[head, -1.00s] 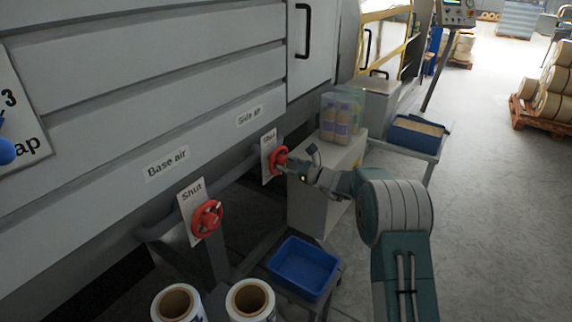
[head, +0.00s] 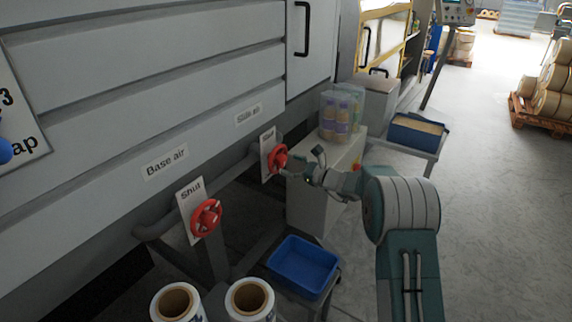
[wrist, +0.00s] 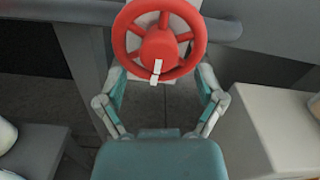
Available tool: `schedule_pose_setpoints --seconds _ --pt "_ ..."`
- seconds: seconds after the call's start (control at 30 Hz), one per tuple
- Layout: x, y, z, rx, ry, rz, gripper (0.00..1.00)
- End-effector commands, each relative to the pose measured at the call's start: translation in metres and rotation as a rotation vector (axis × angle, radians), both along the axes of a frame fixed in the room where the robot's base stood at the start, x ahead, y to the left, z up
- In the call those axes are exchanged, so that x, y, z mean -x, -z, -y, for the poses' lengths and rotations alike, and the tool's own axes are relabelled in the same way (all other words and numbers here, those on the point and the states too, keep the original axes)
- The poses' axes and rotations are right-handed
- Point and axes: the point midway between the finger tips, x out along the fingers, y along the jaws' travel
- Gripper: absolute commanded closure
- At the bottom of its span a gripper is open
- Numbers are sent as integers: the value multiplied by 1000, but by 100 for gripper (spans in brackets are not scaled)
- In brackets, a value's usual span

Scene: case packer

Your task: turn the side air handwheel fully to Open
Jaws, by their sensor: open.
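The side air handwheel (head: 277,159) is a red wheel on a pipe under the machine, below the "Side air" label (head: 248,115). A white plate (head: 266,146) stands behind it; its word is too small to read surely. In the wrist view the handwheel (wrist: 160,45) fills the top middle, with a white mark at the bottom of its hub. My gripper (head: 300,168) is open just to the right of the wheel. In the wrist view my gripper (wrist: 160,80) has its fingers spread to either side of the wheel's lower part, not closed on it. Whether they touch the rim is unclear.
The red base air handwheel (head: 207,217) with a "Shut" plate is at lower left. A blue tray (head: 303,267) and two white rolls (head: 249,299) are below. The floor at right is open.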

Motion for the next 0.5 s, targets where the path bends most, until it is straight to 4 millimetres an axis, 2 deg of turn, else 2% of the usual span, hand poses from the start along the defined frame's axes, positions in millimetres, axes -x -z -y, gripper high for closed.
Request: schedule_pose_setpoints --seconds 0.3,0.5 --pt "37 1 57 1 3 -3 13" --pt "52 2 79 1 1 -3 13"
